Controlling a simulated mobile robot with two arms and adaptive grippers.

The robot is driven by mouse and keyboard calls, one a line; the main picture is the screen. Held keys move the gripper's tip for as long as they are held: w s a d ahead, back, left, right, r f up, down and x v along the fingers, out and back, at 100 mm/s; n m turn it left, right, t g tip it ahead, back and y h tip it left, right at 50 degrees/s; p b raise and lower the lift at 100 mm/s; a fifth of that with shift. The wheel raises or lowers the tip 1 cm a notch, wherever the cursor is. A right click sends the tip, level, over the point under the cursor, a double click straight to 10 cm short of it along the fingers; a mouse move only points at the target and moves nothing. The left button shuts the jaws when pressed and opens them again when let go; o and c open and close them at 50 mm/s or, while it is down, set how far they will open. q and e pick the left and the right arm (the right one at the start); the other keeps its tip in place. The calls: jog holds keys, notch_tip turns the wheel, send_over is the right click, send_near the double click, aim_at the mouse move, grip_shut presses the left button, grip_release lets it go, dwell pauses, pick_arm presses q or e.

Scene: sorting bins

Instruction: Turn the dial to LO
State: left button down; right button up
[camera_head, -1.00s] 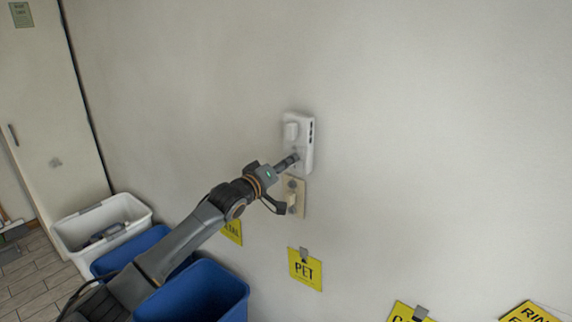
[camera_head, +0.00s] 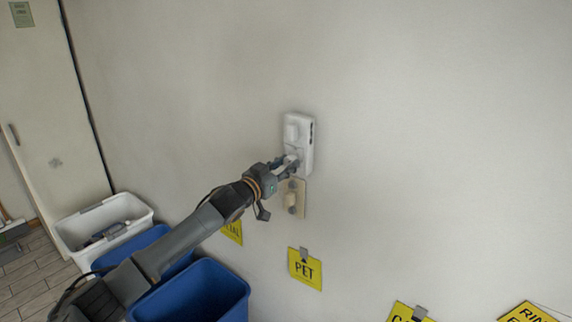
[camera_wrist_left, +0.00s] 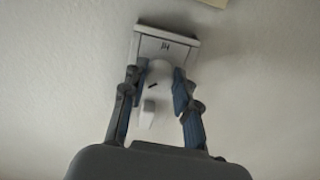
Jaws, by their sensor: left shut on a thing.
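A white wall unit (camera_head: 305,128) is fixed to the wall in the middle of the head view. My left gripper (camera_head: 288,163) is at its lower half. In the left wrist view my left gripper (camera_wrist_left: 154,88) has one finger on each side of a round white dial (camera_wrist_left: 159,75) and is shut on it. A short dark mark shows on the dial. Small dark lettering, perhaps HI, is on the unit (camera_wrist_left: 166,45) beyond the dial. I cannot read LO. My right gripper is not in view.
A beige switch plate (camera_head: 299,203) is on the wall just below. Blue bins (camera_head: 243,283) and a white bin (camera_head: 143,211) stand at lower left. A yellow PET sign (camera_head: 305,270) hangs below.

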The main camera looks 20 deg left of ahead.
pick_arm(q)
jog(key=m, duration=0.4)
jog(key=shift+r+m+p, duration=0.1)
jog(key=shift+m+p, duration=0.2)
jog(key=shift+p, duration=0.1)
jog(key=shift+a+m+p, duration=0.1)
jog(key=shift+m+p, duration=0.2)
jog(key=shift+m, duration=1.8)
jog(key=c, duration=1)
grip_release()
jog(key=shift+s+a+f, duration=0.2)
jog(key=shift+s, duration=0.35)
jog(key=v, duration=1)
jog(key=shift+s+a, duration=0.15)
jog(key=shift+s, duration=0.2)
